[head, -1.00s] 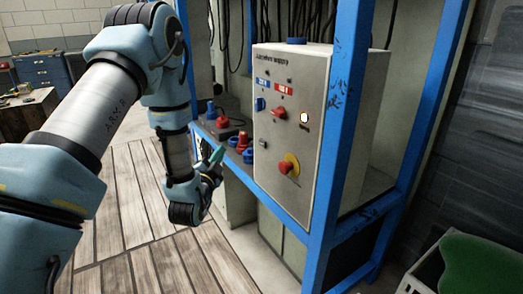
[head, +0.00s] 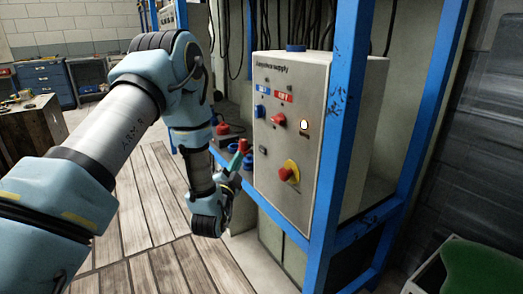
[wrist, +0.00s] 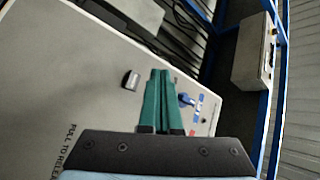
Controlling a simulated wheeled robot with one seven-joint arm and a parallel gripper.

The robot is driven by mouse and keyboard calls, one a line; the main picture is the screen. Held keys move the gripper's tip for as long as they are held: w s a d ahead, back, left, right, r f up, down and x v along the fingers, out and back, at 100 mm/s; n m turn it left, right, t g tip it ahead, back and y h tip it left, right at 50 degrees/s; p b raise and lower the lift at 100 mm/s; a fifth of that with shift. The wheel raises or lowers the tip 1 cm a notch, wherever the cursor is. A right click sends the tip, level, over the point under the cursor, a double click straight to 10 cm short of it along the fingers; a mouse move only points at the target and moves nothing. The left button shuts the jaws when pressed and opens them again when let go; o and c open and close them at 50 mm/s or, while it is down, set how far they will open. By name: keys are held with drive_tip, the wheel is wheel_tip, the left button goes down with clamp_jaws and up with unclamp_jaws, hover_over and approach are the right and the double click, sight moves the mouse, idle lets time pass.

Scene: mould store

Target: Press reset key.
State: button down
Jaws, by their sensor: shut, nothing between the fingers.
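The grey control box (head: 278,205) stands on the blue frame, its front panel facing left. A small dark key (head: 263,150) sits low on the panel's left side, left of the red stop button; no label on it is readable. In the wrist view the key (wrist: 131,80) stands out from the pale panel, just left of my fingertips. My gripper (head: 237,160) has green fingers, shut and empty, left of the panel and slightly below the key. The fingers also show in the wrist view (wrist: 160,72). Contact with the panel cannot be told.
The panel also bears a red stop button (head: 287,173) on a yellow ring, a red switch (head: 278,120), a blue switch (head: 259,111) and a lit lamp (head: 304,125). A blue post (head: 341,130) stands beside the box. Red and blue items (head: 224,128) lie behind my gripper.

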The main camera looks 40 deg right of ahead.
sight(259, 146)
drive_tip(key=shift+s+d+b, duration=0.1)
drive_tip(key=shift+d+b, duration=0.25)
drive_tip(key=shift+d, duration=2.2)
drive_tip(key=shift+d+b, duration=0.3)
drive_tip(key=shift+d, duration=0.1)
drive_tip(key=shift+d, duration=0.35)
idle(0.5)
idle(0.4)
drive_tip(key=shift+a+b, duration=0.35)
drive_tip(key=shift+a, duration=0.4)
drive_tip(key=shift+a, duration=0.15)
